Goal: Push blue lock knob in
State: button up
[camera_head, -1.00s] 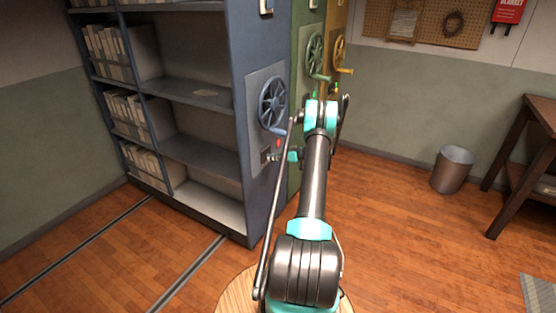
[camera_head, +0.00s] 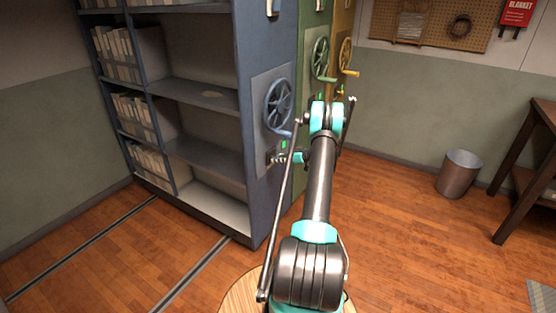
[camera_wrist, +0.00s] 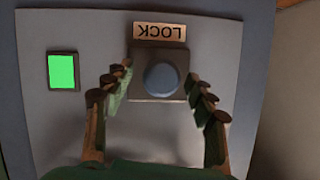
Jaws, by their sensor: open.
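The round blue lock knob (camera_wrist: 161,78) sits on a square dark base under an upside-down LOCK label (camera_wrist: 160,31) in the wrist view. My gripper (camera_wrist: 158,82) is open, with one dark-tipped finger on each side of the knob. I cannot tell whether it touches the knob. A lit green indicator (camera_wrist: 62,71) is left of the knob; it also shows in the head view (camera_head: 284,144). In the head view my gripper (camera_head: 274,159) is at the panel on the blue shelf unit's (camera_head: 266,200) end, hiding the knob.
A blue handwheel (camera_head: 279,103) is above the indicator. Green (camera_head: 320,58) and yellow (camera_head: 346,53) handwheels are on the units behind. A metal bin (camera_head: 459,174) and a wooden table (camera_head: 530,150) stand at the right.

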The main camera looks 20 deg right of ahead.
jog(key=v, duration=1)
jog(key=shift+s+r, duration=0.2)
jog(key=shift+r, duration=0.05)
jog(key=shift+d, duration=0.15)
